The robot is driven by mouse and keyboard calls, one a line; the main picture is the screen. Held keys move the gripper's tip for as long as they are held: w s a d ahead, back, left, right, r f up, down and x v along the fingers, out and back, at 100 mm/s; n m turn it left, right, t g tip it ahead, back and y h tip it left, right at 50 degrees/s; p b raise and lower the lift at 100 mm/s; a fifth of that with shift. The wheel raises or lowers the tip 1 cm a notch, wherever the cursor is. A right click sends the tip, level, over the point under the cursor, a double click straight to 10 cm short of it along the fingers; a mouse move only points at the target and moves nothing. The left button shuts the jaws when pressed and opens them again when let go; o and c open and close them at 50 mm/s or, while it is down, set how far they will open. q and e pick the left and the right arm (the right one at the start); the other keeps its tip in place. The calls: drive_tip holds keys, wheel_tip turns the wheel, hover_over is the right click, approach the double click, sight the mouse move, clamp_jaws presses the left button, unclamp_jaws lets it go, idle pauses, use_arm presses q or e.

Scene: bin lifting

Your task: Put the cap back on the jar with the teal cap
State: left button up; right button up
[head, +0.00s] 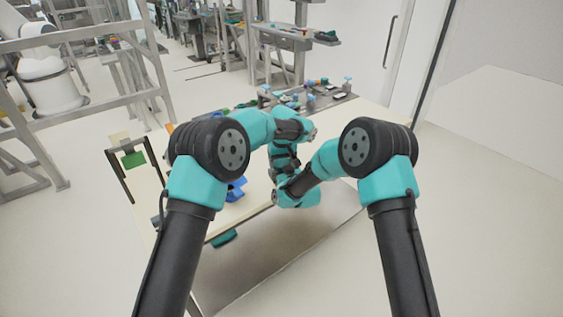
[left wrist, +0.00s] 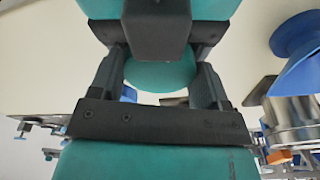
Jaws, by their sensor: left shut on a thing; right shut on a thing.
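The teal cap (left wrist: 160,76) shows as a round teal piece between black fingers in the left wrist view. My left gripper (left wrist: 157,90) appears shut around it. In the head view my left gripper (head: 284,152) and my right gripper (head: 286,172) are close together over the table, one beyond the other. My arm links partly cover both there. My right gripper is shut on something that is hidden. The jar cannot be made out, and I cannot tell whether the cap touches it.
A blue object (head: 236,189) stands on the pale table (head: 150,192), left of the grippers. The left wrist view shows a blue funnel-like piece (left wrist: 298,42) beside a metal container (left wrist: 293,112). Several small items stand along the far table end (head: 318,100). The table's right side looks clear.

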idle(0.4)
use_arm(q)
drive_tip(key=shift+w+a+f, duration=0.1)
drive_tip(key=shift+f, duration=0.5)
idle(0.8)
drive_tip(key=shift+r+m, duration=0.3)
drive_tip(key=shift+r, duration=0.15)
drive_tip(key=shift+r, duration=0.45)
idle(0.7)
